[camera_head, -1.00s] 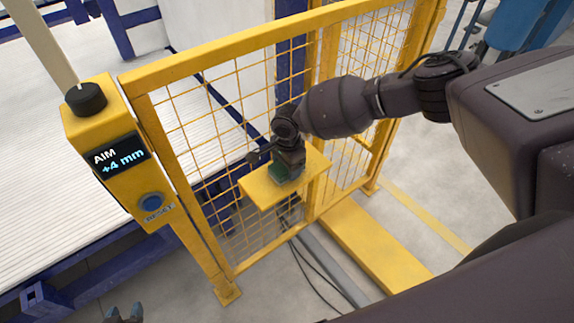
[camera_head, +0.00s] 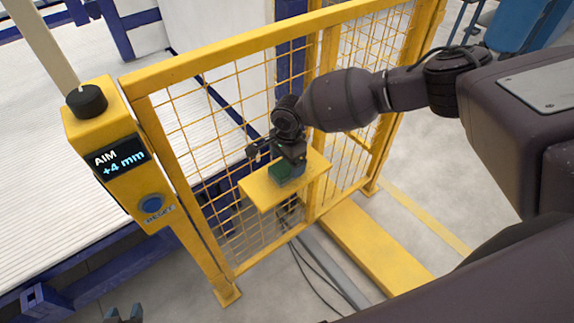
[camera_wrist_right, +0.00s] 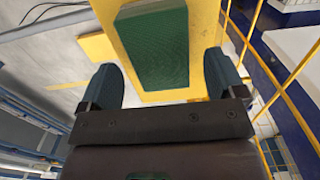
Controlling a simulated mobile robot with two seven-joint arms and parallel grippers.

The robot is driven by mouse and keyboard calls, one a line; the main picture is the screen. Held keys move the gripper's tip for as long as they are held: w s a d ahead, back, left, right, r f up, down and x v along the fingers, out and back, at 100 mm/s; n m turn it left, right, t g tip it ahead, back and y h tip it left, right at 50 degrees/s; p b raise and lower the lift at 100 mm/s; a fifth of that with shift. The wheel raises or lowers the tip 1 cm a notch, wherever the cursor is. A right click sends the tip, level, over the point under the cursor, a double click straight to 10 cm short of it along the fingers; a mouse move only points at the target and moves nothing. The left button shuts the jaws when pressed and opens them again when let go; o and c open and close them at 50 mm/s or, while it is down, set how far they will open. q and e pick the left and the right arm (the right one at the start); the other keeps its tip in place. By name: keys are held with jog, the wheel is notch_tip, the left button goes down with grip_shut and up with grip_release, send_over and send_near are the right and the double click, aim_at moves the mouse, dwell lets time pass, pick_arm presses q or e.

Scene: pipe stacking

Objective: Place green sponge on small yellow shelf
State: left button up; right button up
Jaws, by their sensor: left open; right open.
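The green sponge (camera_head: 285,172) lies on the small yellow shelf (camera_head: 262,192), which is fixed to the yellow mesh fence. The sponge also shows in the right wrist view (camera_wrist_right: 155,48), flat on the yellow shelf (camera_wrist_right: 205,20). My right gripper (camera_head: 290,160) is just above the sponge in the head view. In the right wrist view its two fingers (camera_wrist_right: 164,80) are open and spread wider than the sponge, with nothing between them but the sponge's near end beyond. My left gripper (camera_head: 124,314) shows only its fingertips at the bottom edge, open and empty.
The yellow mesh fence (camera_head: 240,52) stands close behind and around the shelf. A yellow post with a black knob and display (camera_head: 118,155) stands at the left. A white slatted conveyor (camera_head: 60,180) lies behind it. Cables run on the floor below the shelf.

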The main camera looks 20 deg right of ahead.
aim_at(288, 165)
notch_tip(288, 165, up, 9)
jog(key=shift+d, duration=0.15)
jog(key=s+a+f+n+y, duration=0.1)
jog(key=s+a+f+n, duration=0.1)
jog(key=a, duration=0.1)
jog(key=s+a+f+n+y, duration=0.1)
jog(key=s+a+f+n, duration=0.1)
jog(key=s+a, duration=0.1)
jog(key=s+a+f+n+y, duration=0.1)
jog(key=s+a+f+n, duration=0.1)
jog(key=a, duration=0.2)
jog(key=shift+s+a+f+t+y, duration=0.1)
jog(key=shift+s+a+t+y, duration=0.1)
jog(key=shift+s+t+y, duration=0.2)
jog(key=s+a+r+n+t+y, duration=0.1)
jog(key=s+a+n+t+y, duration=0.3)
jog(key=s+a+n+y, duration=0.15)
jog(key=s+d+f+n+t+h, duration=0.1)
jog(key=s+d+f+t+h, duration=0.1)
jog(key=d, duration=0.6)
jog(key=s+d+f+n+t+h, duration=0.1)
jog(key=s+d+f+t+h, duration=0.1)
jog(key=s+d+f+h, duration=0.2)
jog(key=s+d+f+n+t+h, duration=0.1)
jog(key=s+d+f+t+h, duration=0.2)
jog(key=s+d, duration=0.4)
jog(key=d+h, duration=0.1)
jog(key=d, duration=0.6)
jog(key=shift+s+f, duration=0.15)
jog(key=shift+s, duration=0.1)
